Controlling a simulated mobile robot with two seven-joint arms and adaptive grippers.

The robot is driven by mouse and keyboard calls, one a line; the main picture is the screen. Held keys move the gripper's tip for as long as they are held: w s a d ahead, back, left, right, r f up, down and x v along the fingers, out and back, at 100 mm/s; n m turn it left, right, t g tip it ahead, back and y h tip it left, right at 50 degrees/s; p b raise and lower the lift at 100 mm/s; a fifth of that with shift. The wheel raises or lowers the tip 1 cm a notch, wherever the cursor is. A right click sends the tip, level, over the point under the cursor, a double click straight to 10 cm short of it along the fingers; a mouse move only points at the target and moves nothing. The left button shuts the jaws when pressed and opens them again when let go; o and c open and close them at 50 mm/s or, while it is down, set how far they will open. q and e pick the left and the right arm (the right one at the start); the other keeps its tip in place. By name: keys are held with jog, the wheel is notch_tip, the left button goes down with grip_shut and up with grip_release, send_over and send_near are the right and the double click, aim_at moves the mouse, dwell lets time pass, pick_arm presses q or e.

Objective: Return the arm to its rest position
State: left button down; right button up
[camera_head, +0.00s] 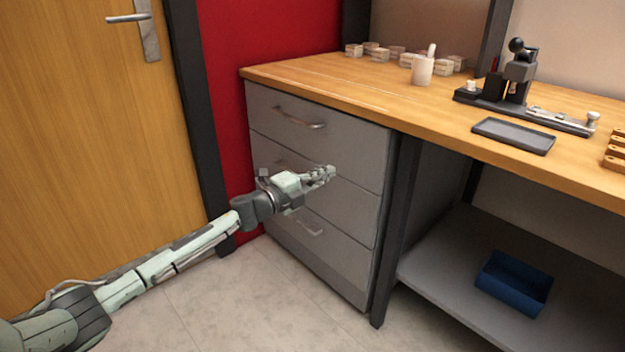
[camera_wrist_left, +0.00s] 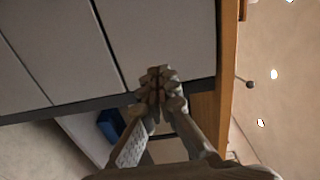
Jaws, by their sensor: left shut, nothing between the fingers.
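My left arm reaches in from the lower left in the head view. Its gripper (camera_head: 326,173) is shut and empty, in front of the grey drawer unit (camera_head: 345,245) under the bench. In the left wrist view the gripper's fingertips (camera_wrist_left: 158,88) meet, with drawer fronts behind them. I cannot tell the exact gap between the fingers and the drawer fronts. All the drawers look shut. My right gripper is in neither view.
The wooden bench top (camera_head: 375,100) holds a white cup (camera_head: 422,70), several small containers, a black marking device (camera_head: 518,80) and a dark tray (camera_head: 513,136). A blue bin (camera_head: 514,283) sits on the lower shelf (camera_head: 450,285). A wooden door (camera_head: 85,150) stands left. Floor in front is clear.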

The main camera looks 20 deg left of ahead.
pick_arm(q)
jog(key=s+a+f+n+g+y+p, duration=0.15)
jog(key=s+f+n+g+y, duration=0.55)
jog(key=s+f+n, duration=1.05)
jog(key=s+d+f+n+g, duration=0.1)
jog(key=s+f+g, duration=0.1)
jog(key=s, duration=0.6)
jog(key=s+d+f+n+g+y, duration=0.1)
jog(key=s+f+g, duration=0.1)
jog(key=s+f, duration=0.3)
jog(key=s+d+f+n+g, duration=0.1)
jog(key=s+f+g, duration=0.1)
jog(key=s, duration=1.1)
jog(key=shift+f+g+p, duration=0.3)
jog(key=shift+f, duration=0.45)
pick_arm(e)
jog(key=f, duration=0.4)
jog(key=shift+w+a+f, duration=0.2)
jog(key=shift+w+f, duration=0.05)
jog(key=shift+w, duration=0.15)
pick_arm(q)
jog(key=c, duration=2.3)
grip_release()
jog(key=shift+w+n, duration=0.1)
jog(key=shift+n, duration=0.15)
